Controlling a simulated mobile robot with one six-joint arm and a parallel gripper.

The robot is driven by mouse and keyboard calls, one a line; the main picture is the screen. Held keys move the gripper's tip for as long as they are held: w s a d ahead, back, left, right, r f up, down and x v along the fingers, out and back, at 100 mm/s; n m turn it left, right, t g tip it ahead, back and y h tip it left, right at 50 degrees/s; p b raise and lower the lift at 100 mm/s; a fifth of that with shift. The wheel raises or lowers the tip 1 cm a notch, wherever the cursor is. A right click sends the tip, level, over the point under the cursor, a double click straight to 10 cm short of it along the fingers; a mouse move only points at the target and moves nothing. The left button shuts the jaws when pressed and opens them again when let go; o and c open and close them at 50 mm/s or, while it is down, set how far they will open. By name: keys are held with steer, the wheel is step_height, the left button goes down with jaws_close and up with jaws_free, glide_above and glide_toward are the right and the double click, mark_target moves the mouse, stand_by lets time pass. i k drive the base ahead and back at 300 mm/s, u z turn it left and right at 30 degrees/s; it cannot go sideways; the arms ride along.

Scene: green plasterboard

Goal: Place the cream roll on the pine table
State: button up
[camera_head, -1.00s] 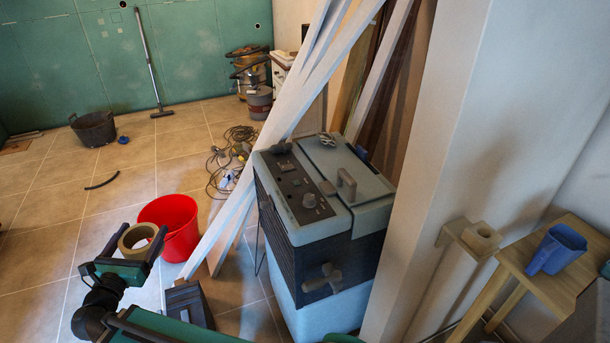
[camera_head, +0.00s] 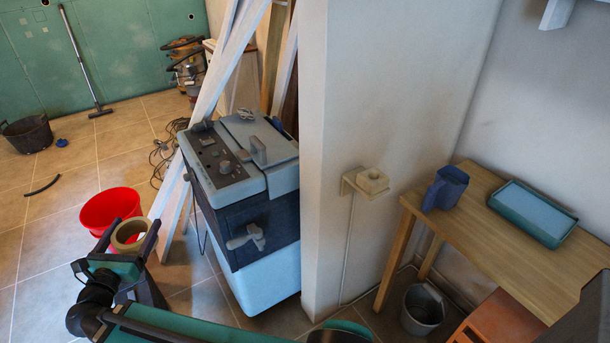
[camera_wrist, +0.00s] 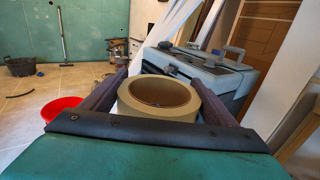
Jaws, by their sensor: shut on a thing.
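The cream roll (camera_head: 124,242) is a thick beige ring with a dark brown inside, held in my gripper (camera_head: 129,238) at the lower left of the head view. In the wrist view the roll (camera_wrist: 160,97) sits upright between the two dark fingers of my gripper (camera_wrist: 158,95), which are shut on it. The pine table (camera_head: 492,228) stands at the right of the head view against the wall, well apart from my gripper. On it are a blue jug (camera_head: 446,188) and a teal tray with a light blue top (camera_head: 521,213). The table is not seen in the wrist view.
A blue-grey machine (camera_head: 245,205) and a pale wall pillar (camera_head: 375,100) stand between my gripper and the table. A red bucket (camera_head: 97,212) is behind the roll. A grey bucket (camera_head: 423,309) and an orange box (camera_head: 495,322) are by the table. The table's front part looks bare.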

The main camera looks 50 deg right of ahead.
mark_target(506, 246)
steer(key=u, duration=0.05)
steer(key=k, duration=1.15)
steer(key=u, duration=0.4)
